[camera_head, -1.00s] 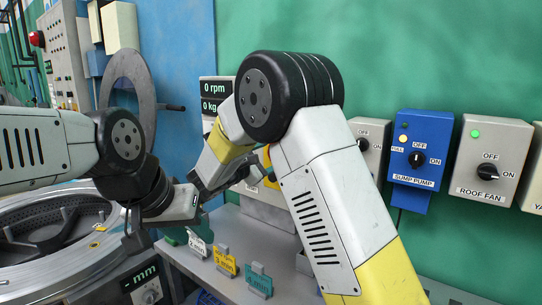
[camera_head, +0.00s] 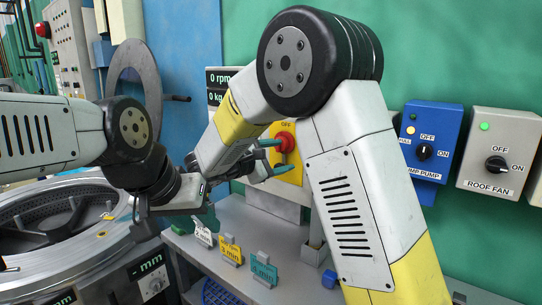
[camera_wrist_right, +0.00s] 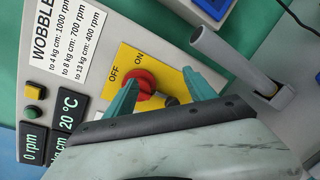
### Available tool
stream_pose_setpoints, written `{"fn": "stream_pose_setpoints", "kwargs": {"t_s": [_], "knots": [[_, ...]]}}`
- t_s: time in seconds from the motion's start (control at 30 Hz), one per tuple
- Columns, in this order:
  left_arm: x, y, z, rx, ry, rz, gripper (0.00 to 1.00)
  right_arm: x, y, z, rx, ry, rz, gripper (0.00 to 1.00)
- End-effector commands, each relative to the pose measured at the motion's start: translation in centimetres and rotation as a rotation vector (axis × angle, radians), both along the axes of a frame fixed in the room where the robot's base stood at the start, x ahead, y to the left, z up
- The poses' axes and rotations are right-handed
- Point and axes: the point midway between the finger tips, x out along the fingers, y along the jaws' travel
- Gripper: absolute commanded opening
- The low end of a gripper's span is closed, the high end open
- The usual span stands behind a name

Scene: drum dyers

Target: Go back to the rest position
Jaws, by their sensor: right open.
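My right gripper (camera_head: 272,157) is open in front of the yellow switch plate (camera_head: 294,168) with its red knob (camera_head: 285,141). In the right wrist view its two teal fingers (camera_wrist_right: 162,76) are spread with the red knob (camera_wrist_right: 139,83) showing between them, nearer the left finger; I cannot tell whether they touch. The plate (camera_wrist_right: 165,58) carries OFF and ON marks. My left gripper (camera_head: 205,217) hangs beside the drum, over the left end of the grey shelf; its jaw opening is unclear and I see nothing held.
The open drum (camera_head: 70,225) is at left, its round lid (camera_head: 136,82) raised. The shelf (camera_head: 245,215) carries white, yellow and teal tags (camera_head: 263,270). Sump pump (camera_head: 432,125) and roof fan (camera_head: 498,150) boxes are on the right wall. A grey handle (camera_wrist_right: 228,62) stands beside the plate.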

Motion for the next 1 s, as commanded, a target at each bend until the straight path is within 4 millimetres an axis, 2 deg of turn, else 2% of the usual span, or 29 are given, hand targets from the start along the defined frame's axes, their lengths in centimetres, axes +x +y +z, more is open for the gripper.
{"fn": "stream_pose_setpoints", "kwargs": {"t_s": [0.03, 0.1, 0.2, 0.3, 0.4, 0.5, 0.6, 0.7, 0.83, 1.0], "knots": [[0.0, 0.0, 0.0, 0.000, 0.000, 0.000, 0.36, -1.0, -3.3, 0.0, 0.084, 0.031, -0.065, 0.64], [0.0, 0.0, 0.0, 0.000, 0.000, 0.000, 0.36, -3.1, -7.6, -0.8, 0.225, 0.085, -0.161, 0.64], [0.0, 0.0, 0.0, 0.000, 0.000, 0.000, 0.36, -7.0, -12.4, -2.3, 0.449, 0.148, -0.293, 0.64], [0.0, 0.0, 0.0, 0.000, 0.000, 0.000, 0.36, -11.3, -15.5, -3.6, 0.680, 0.183, -0.413, 0.64], [0.0, 0.0, 0.0, 0.000, 0.000, 0.000, 0.36, -15.6, -17.0, -4.6, 0.915, 0.193, -0.518, 0.64], [0.0, 0.0, 0.0, 0.000, 0.000, 0.000, 0.36, -19.5, -17.3, -5.1, 1.154, 0.172, -0.606, 0.64], [0.0, 0.0, 0.0, 0.000, 0.000, 0.000, 0.36, -22.8, -16.7, -5.1, 1.394, 0.126, -0.680, 0.64], [0.0, 0.0, 0.0, 0.000, 0.000, 0.000, 0.36, -25.2, -15.7, -4.6, 1.613, 0.059, -0.734, 0.64], [0.0, 0.0, 0.0, 0.000, 0.000, 0.000, 0.36, -27.1, -14.4, -3.7, 1.835, -0.034, -0.773, 0.64], [0.0, 0.0, 0.0, 0.000, 0.000, 0.000, 0.36, -28.0, -13.5, -2.9, 1.984, -0.107, -0.788, 0.64]]}}
